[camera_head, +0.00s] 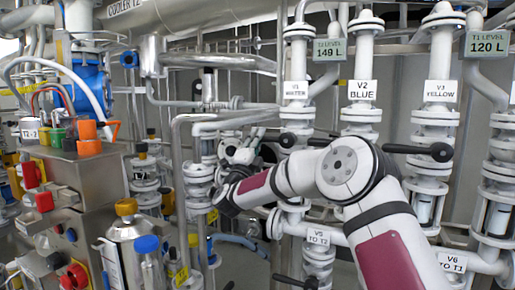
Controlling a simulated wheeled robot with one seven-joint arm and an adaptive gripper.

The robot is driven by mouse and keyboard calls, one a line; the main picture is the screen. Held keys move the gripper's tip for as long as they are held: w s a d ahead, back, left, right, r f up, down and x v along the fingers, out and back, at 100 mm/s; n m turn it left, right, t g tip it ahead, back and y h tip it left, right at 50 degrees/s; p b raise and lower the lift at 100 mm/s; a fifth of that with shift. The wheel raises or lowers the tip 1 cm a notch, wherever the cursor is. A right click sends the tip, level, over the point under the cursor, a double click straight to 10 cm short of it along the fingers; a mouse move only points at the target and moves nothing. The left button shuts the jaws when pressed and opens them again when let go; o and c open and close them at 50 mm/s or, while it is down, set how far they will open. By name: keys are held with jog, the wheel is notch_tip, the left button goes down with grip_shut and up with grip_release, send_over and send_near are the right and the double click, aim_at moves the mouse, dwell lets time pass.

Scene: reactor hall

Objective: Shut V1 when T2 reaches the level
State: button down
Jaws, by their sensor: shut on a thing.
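My gripper (243,150) is just left of this column, at about the height of the valve handles. It is shut on what appears to be V1's handle, mostly hidden by the fingers and wrist, so the handle's angle cannot be told. The T2 level display (330,50) reads 149 L. My arm reaches in from the lower right, covering part of the V2 column.
Columns V2 BLUE (362,90) and V3 YELLOW (440,91) stand to the right. The T1 level display (488,43) reads 120 L. Labels V5 (318,237) and V6 (452,262) are below. A metal box with coloured knobs (75,185) stands left; pipes crowd the space.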

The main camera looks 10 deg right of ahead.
jog(key=shift+r+m, duration=0.4)
jog(key=shift+r, duration=0.05)
jog(key=c, duration=1.5)
grip_release()
jog(key=shift+o, duration=0.2)
jog(key=shift+f, duration=0.15)
jog(key=shift+s+a+f, duration=0.2)
jog(key=shift+s+f, duration=0.05)
jog(key=v, duration=1.1)
jog(key=shift+s, duration=0.15)
